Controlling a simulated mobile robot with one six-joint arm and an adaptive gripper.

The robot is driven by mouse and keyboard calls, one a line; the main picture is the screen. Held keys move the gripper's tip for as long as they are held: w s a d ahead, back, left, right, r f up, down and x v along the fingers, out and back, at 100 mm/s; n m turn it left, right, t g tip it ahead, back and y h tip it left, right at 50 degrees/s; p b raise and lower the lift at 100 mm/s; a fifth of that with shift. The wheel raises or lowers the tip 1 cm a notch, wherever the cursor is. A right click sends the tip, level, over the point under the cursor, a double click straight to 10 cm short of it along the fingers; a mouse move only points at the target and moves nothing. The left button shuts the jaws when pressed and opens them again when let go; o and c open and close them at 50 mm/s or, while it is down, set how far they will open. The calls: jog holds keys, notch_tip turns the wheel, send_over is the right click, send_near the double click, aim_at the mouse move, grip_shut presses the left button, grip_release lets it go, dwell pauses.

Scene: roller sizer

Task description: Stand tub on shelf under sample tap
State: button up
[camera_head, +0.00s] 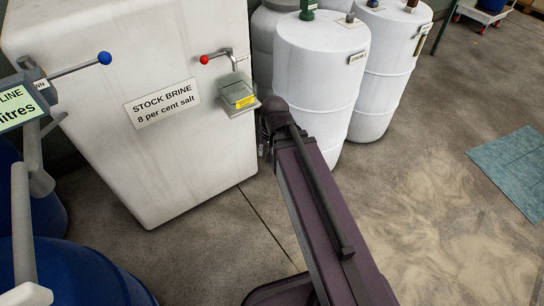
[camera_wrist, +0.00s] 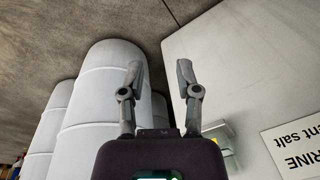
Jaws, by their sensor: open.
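A small clear greenish tub (camera_head: 240,95) with a yellow label stands on a small pale shelf (camera_head: 243,110) on the side of the white stock brine tank. A sample tap (camera_head: 222,55) with a red knob sticks out above it, its spout over the tub. In the wrist view the tub's yellow label (camera_wrist: 227,129) and part of the shelf (camera_wrist: 231,160) show at lower right, partly hidden by my gripper body. My gripper (camera_wrist: 157,68) is open, with nothing between its fingers, apart from the tub. My gripper's fingers cannot be made out in the head view.
The white tank (camera_head: 130,60) stands left of my arm. White drums (camera_head: 315,75) stand close behind, right of the shelf. Blue drums (camera_head: 75,275) and a blue-knobbed lever (camera_head: 104,58) are at left. Open floor (camera_head: 430,190) with pale spill and a teal mat (camera_head: 515,170) lies right.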

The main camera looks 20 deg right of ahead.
jog(key=s+n, duration=0.1)
jog(key=s+n+g+h, duration=0.1)
jog(key=shift+s+d+f+n, duration=0.1)
jog(key=shift+s+d+n, duration=0.25)
jog(key=shift+n, duration=0.05)
